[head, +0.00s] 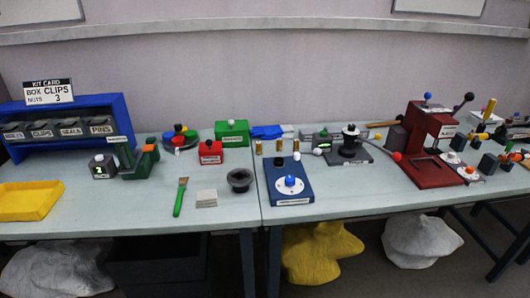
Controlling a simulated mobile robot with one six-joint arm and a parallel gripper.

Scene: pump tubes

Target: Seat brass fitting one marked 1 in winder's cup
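Several small brass-coloured fittings stand in a row near the middle of the bench: a left one (258,148), a middle one (279,146) and a right one (296,146). They stand by the back edge of a blue block (278,192) with a white dial and blue knob. Any number on them is too small to read. My gripper is not in view.
A red press (430,150) stands at the right. A green-handled brush (180,197), a black bowl (240,180), a red box (210,153), a yellow tray (30,201) and a blue bin rack (118,113) are left. The front right bench top is clear.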

